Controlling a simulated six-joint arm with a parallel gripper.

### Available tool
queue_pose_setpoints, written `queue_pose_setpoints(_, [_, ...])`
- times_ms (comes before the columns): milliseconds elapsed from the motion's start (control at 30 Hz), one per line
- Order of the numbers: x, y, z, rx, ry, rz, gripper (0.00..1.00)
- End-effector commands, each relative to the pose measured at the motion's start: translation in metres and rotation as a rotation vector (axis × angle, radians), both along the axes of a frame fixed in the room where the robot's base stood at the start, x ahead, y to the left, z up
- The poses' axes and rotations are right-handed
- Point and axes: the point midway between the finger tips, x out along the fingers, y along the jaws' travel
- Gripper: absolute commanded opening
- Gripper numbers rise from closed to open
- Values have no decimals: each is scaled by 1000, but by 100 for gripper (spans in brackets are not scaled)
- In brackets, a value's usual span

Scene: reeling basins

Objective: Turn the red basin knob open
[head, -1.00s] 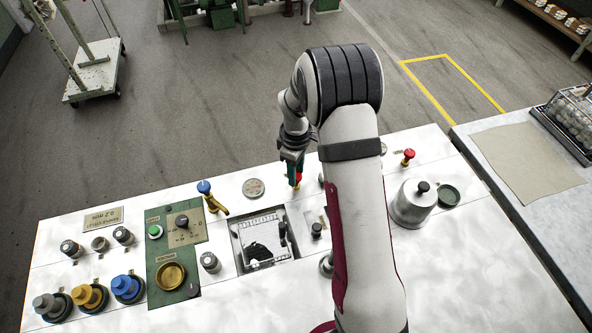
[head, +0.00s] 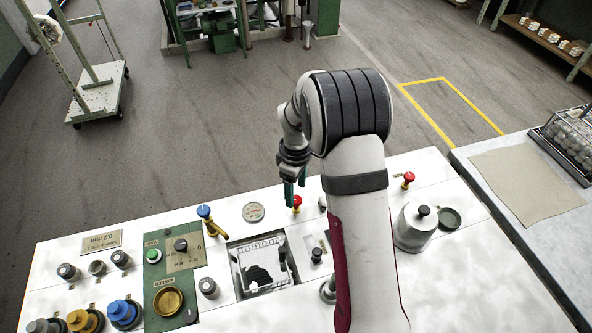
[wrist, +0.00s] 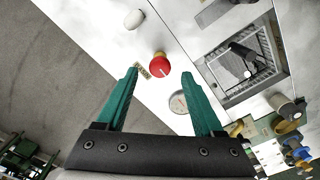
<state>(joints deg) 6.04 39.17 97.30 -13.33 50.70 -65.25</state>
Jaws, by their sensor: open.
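A red round knob (head: 297,201) stands on the white counter behind the square basin (head: 238,275). In the wrist view the red knob (wrist: 159,65) shows a pale line on its top, and a small label plate (wrist: 142,70) lies beside it. My gripper (head: 295,188) is open, its teal fingers pointing down near the knob. In the wrist view the gripper (wrist: 160,76) has empty space between its fingertips, and the knob appears just past that gap. The knob seems free of both fingers; the exact height between them is hard to tell.
A round dial gauge (head: 253,212) and a blue-handled brass tap (head: 206,217) stand left of the knob. Another red-topped knob (head: 408,178) and a metal pot (head: 415,228) stand to the right. My arm hides part of the counter right of the basin.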

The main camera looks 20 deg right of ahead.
Motion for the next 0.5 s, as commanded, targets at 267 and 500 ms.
queue_pose_setpoints(267, [1, 0, 89, -1, -6, 0, 69])
queue_pose_setpoints(500, [0, 0, 127, 0, -1, 0, 69])
